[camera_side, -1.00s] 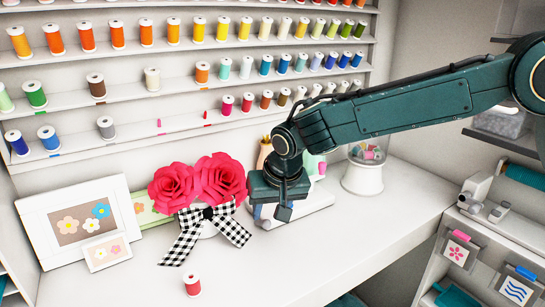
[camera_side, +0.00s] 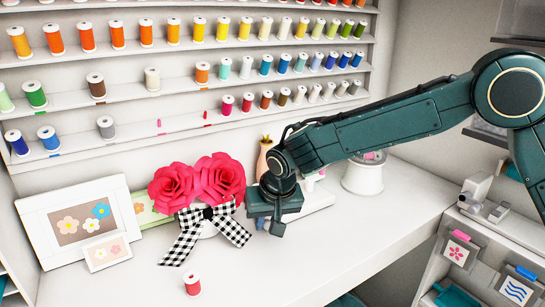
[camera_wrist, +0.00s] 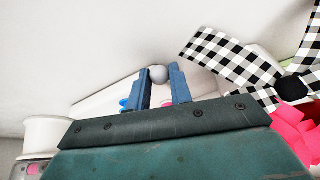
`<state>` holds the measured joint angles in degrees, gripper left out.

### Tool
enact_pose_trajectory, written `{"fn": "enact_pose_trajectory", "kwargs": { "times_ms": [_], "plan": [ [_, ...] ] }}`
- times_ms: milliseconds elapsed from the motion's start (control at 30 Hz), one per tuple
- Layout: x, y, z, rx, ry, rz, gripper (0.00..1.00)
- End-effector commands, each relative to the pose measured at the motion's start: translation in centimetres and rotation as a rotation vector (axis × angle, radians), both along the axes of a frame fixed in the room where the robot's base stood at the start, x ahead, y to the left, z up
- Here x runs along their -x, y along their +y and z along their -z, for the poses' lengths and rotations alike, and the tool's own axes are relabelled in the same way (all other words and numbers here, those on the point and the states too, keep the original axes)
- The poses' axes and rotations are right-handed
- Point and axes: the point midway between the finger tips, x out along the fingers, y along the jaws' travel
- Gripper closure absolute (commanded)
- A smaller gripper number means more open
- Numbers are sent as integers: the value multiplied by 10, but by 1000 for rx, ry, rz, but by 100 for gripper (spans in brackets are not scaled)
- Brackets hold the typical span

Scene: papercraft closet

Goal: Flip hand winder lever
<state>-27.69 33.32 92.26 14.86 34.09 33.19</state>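My gripper (camera_side: 268,226) is low over the white table, just right of the checkered bow, pointing down. In the wrist view, its two blue fingers (camera_wrist: 161,86) stand apart. A small grey ball-shaped knob (camera_wrist: 158,74) shows at the gap between their tips. I cannot tell whether the fingers touch it. A white base (camera_wrist: 108,96), apparently the hand winder's, lies behind the fingers with small blue and red parts on it. In the side view, a white device (camera_side: 318,197) shows behind my gripper, mostly hidden. The rest of the lever is hidden.
Pink paper roses (camera_side: 195,183) with a checkered bow (camera_side: 185,240) stand close left of the gripper. A red spool (camera_side: 192,284) stands near the front edge. Picture frames (camera_side: 35,225) lean at left. A white round container (camera_side: 362,178) stands right. The front right table is clear.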

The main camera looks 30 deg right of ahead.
Motion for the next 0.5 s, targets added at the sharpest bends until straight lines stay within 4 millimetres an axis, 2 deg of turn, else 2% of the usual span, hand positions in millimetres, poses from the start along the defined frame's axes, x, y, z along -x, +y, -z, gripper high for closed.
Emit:
{"fn": "enact_pose_trajectory", "kwargs": {
  "times_ms": [500],
  "plan": [
    [-6, 0, -4, 0, 95, 2, 100]
  ]
}}
